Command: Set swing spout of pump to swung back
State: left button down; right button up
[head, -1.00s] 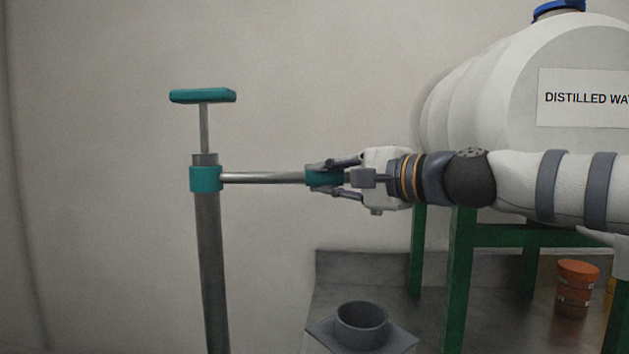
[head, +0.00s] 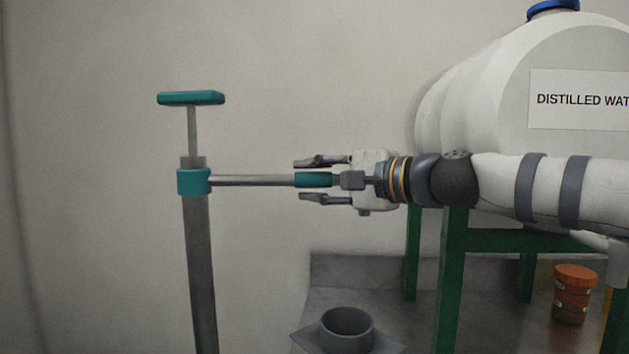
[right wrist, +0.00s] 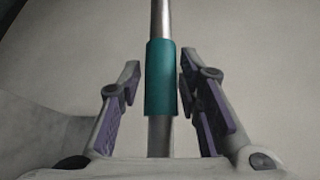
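The pump (head: 201,260) stands upright at left, a grey tube with a teal T-handle (head: 191,98) on top and a teal collar (head: 193,181). Its swing spout (head: 250,180) is a metal tube reaching level from the collar to the right, with a teal grip sleeve (head: 313,180) near its end. My right gripper (head: 310,179) is open, with one finger above and one below the sleeve. In the right wrist view the teal sleeve (right wrist: 161,80) lies between the spread fingers (right wrist: 156,85), with gaps on both sides. My left gripper is not in view.
A white distilled water tank (head: 480,90) stands on a green frame (head: 453,280) at right, behind my right arm. A grey funnel-like cup (head: 347,328) and an orange jar (head: 574,294) are on the grey surface (head: 400,335) below. The wall area left of the pump is clear.

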jog(key=v, duration=0.7)
jog(key=shift+s+r, duration=0.1)
jog(key=shift+s+d, duration=0.1)
jog(key=shift+d, duration=0.1)
